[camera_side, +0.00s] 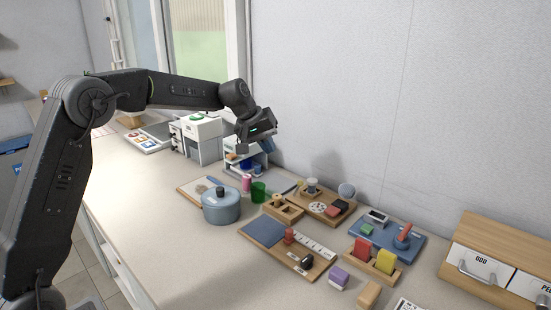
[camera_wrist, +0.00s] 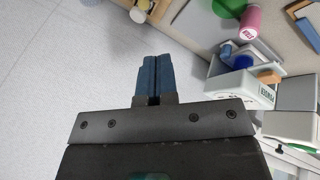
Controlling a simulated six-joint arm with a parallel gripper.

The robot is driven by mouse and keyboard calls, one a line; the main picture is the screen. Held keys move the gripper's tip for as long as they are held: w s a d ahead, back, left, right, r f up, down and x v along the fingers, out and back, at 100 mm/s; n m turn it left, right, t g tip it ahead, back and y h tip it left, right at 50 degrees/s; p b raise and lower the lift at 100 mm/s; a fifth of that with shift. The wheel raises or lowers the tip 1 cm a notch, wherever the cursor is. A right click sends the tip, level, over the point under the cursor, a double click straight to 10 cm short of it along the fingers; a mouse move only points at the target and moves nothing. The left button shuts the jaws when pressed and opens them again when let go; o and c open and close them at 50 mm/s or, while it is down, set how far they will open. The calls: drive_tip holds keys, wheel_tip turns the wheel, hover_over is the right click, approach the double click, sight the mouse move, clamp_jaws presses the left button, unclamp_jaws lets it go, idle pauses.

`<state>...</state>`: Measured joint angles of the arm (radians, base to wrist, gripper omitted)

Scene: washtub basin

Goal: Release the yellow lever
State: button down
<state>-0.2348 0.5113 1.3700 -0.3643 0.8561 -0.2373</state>
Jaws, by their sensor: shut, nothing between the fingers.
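I cannot make out a yellow lever for sure in either view. The clearest yellow thing is a slab (camera_side: 386,261) standing upright beside a red one in a wooden holder at the right of the side view; it looks like a block. My gripper (camera_side: 267,145) is in the air above the back of the counter, far to the left of that slab. In the wrist view its blue fingers (camera_wrist: 154,80) are together with nothing between them. The gripper body hides the lower part of that view.
A blue-grey pot (camera_side: 221,208) stands mid-counter near a green cup (camera_side: 258,191) and a pink can (camera_side: 246,183). A blue board (camera_side: 384,238) with a red-handled part lies at the right, near drawers (camera_side: 479,266). A white rack (camera_wrist: 240,88) is beside my fingers. The front-left counter is clear.

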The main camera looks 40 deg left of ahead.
drive_tip(key=shift+v, duration=1.1)
drive_tip(key=shift+d, duration=0.2)
